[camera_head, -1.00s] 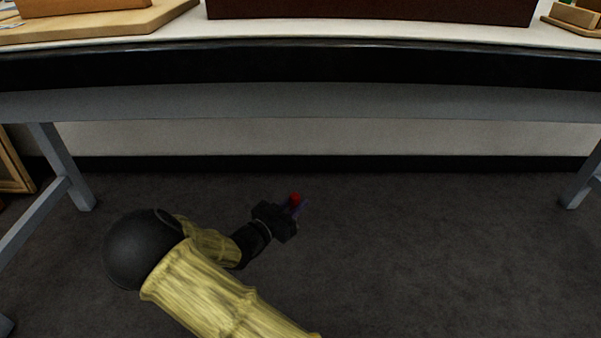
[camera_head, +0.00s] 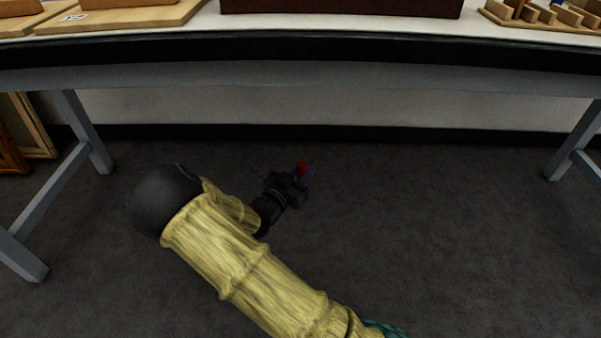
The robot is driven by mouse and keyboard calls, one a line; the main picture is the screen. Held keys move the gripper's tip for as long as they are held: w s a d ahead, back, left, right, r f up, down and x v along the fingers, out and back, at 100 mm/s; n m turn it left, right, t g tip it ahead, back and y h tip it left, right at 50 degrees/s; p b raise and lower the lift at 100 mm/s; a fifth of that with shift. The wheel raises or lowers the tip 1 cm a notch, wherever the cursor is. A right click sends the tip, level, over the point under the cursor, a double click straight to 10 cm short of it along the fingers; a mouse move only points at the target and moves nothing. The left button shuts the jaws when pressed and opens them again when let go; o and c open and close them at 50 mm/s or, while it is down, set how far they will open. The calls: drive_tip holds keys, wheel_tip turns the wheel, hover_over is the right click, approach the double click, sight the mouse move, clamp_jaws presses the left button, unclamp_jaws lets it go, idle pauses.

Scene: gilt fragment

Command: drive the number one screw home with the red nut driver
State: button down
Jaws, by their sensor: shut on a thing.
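My gripper (camera_head: 301,177) is in the middle of the head view, seen over the dark floor and in front of the table's edge. It is shut on a small red thing, which looks like the red nut driver (camera_head: 302,167). Only its red part shows clearly; the rest is hidden by the fingers or too small to tell. No screw can be made out in this view.
A table with a black front edge (camera_head: 300,52) and grey legs (camera_head: 84,130) spans the view. On it are wooden boards (camera_head: 120,18) at left, a dark red-brown box (camera_head: 340,8) in the middle and a slotted wooden rack (camera_head: 545,18) at right. Frames lean at far left (camera_head: 35,130).

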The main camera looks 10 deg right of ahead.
sight(301, 163)
drive_tip(key=r+p, duration=0.1)
drive_tip(key=p, duration=0.1)
drive_tip(key=r+n+t+y+p, duration=0.1)
drive_tip(key=w+r+t+y+p, duration=0.1)
drive_tip(key=r+p, duration=0.1)
drive_tip(key=shift+d+n+p, duration=0.25)
drive_tip(key=shift+n+p, duration=0.05)
drive_tip(key=shift+n, duration=0.1)
drive_tip(key=n+t+y+p, duration=0.1)
drive_tip(key=n+y+p, duration=0.1)
drive_tip(key=y+p, duration=0.1)
drive_tip(key=n+t+y+p, duration=0.1)
drive_tip(key=n+y+p, duration=0.1)
drive_tip(key=p, duration=0.4)
drive_tip(key=r+n+t+y+p, duration=0.1)
drive_tip(key=n+y+p, duration=0.1)
drive_tip(key=p, duration=0.3)
drive_tip(key=shift+w+a+r+t+y, duration=0.15)
drive_tip(key=shift+a+t+y, duration=0.25)
drive_tip(key=shift+y, duration=0.5)
drive_tip(key=s+f+n+y+p, duration=0.1)
drive_tip(key=y+p, duration=0.1)
drive_tip(key=shift+a+p, duration=0.1)
drive_tip(key=shift+p, duration=0.25)
drive_tip(key=shift+s+f+n, duration=0.2)
drive_tip(key=shift+n, duration=0.1)
drive_tip(key=shift+a+f+y, duration=0.1)
drive_tip(key=shift+f+y, duration=0.05)
drive_tip(key=shift+y, duration=0.15)
drive_tip(key=shift+s, duration=0.1)
